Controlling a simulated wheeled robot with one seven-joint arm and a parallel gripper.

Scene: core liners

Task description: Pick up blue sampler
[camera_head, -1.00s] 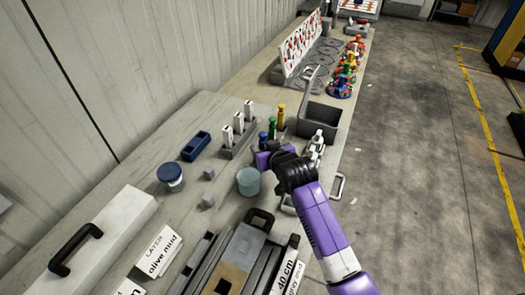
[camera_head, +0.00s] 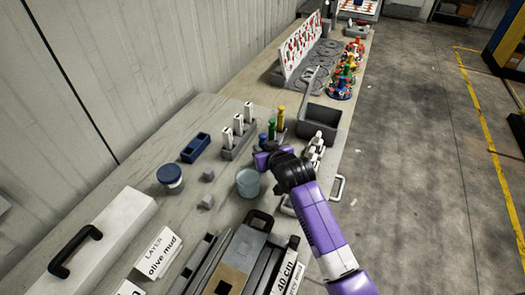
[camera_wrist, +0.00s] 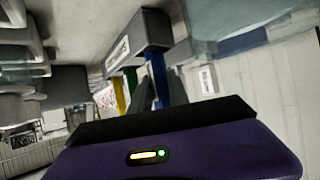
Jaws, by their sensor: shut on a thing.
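The blue sampler (camera_head: 262,137) stands upright at the near end of a row, beside a green sampler (camera_head: 271,129) and a yellow sampler (camera_head: 281,116). My gripper (camera_head: 262,155) reaches in low from the right and is shut on the blue sampler. In the wrist view the blue sampler (camera_wrist: 158,76) shows between my dark fingers (camera_wrist: 160,92), with its end at the grey rack (camera_wrist: 140,32). The green sampler (camera_wrist: 130,84) and the yellow one (camera_wrist: 117,94) are just left of the fingers there. My wrist hides the lower part of the row in the head view.
A clear beaker (camera_head: 248,183) stands close to the near side of my gripper. A rack of white tubes (camera_head: 235,148) is to the left, a grey bin (camera_head: 319,120) behind right. White items (camera_head: 315,150) stand right of my wrist.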

